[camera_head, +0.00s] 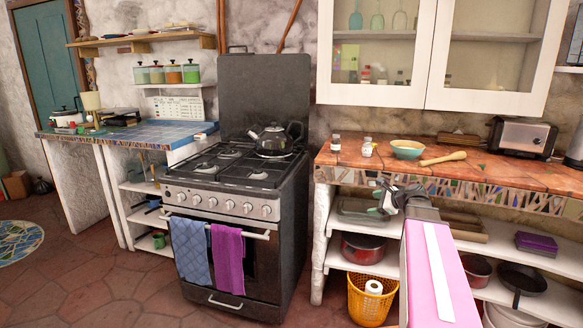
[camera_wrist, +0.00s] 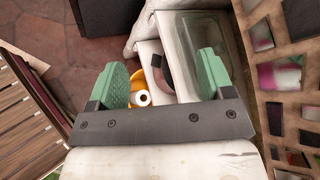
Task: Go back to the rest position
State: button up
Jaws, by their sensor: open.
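My gripper (camera_head: 387,198) is in front of the right-hand counter, just below its mosaic edge, at the end of my pink and white arm. In the wrist view my gripper (camera_wrist: 164,78) shows two green finger pads held wide apart with nothing between them. Below it in the wrist view are a white shelf, a glass dish (camera_wrist: 203,35) and a yellow basket (camera_wrist: 137,80) with a white roll (camera_wrist: 142,98). The gripper appears apart from these things.
The tiled counter (camera_head: 480,172) holds a bowl (camera_head: 408,149), a wooden pestle-like tool (camera_head: 443,158), two small jars and a toaster (camera_head: 521,137). Pots and pans stand on the shelves below. The stove (camera_head: 222,190) with a kettle (camera_head: 274,141) is left. Floor (camera_head: 90,275) is clear at the left.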

jog(key=s+a+f+n+g+h, duration=0.3)
jog(key=s+a+f+n+g, duration=0.1)
jog(key=s+a+f+n, duration=0.3)
jog(key=s+a+f+n+g+h, duration=0.4)
jog(key=s+a+f+n, duration=0.3)
jog(key=s+f+n, duration=0.5)
notch_tip(320, 180, down, 3)
jog(key=shift+s+r+g, duration=0.15)
jog(key=shift+s+g, duration=0.25)
jog(key=shift+s, duration=0.05)
